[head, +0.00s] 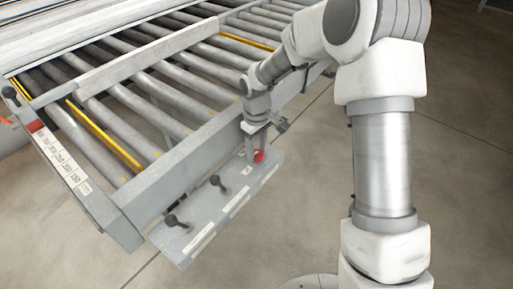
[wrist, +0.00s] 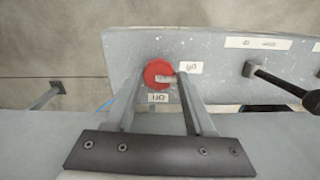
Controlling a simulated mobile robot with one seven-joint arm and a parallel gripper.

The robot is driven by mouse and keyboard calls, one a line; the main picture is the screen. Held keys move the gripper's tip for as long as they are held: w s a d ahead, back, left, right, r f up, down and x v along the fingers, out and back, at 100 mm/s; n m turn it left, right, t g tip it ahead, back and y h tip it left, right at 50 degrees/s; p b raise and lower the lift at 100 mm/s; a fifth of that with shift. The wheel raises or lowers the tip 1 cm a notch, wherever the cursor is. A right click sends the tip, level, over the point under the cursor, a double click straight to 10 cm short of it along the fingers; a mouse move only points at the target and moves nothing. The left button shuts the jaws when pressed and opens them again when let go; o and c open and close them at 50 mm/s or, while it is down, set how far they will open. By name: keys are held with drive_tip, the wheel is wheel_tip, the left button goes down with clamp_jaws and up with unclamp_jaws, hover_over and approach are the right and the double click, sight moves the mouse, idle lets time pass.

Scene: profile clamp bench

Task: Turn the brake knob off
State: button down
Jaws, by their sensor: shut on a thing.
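The brake knob (wrist: 155,70) is a round red knob on a grey panel. It also shows in the head view (head: 259,156), at the panel's upper end. A pale pointer on the knob points right in the wrist view, towards a small white label (wrist: 190,67). A second white label (wrist: 158,98) sits just below the knob. Both labels are upside down and too small to read surely. My gripper (wrist: 160,80) is shut on the knob, with one finger at each side of it. In the head view my gripper (head: 255,144) partly hides the knob.
The grey panel (head: 199,214) carries white label strips and black levers (head: 217,182) (head: 175,221); one lever (wrist: 285,84) is right of the knob in the wrist view. A roller conveyor (head: 165,95) lies behind. Open concrete floor (head: 310,215) is in front.

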sight(257, 152)
drive_tip(key=shift+n, duration=0.6)
drive_tip(key=shift+c, duration=1.3)
unclamp_jaws()
wheel_tip(257, 152, up, 18)
drive_tip(key=p, duration=0.1)
drive_tip(key=shift+f, duration=0.25)
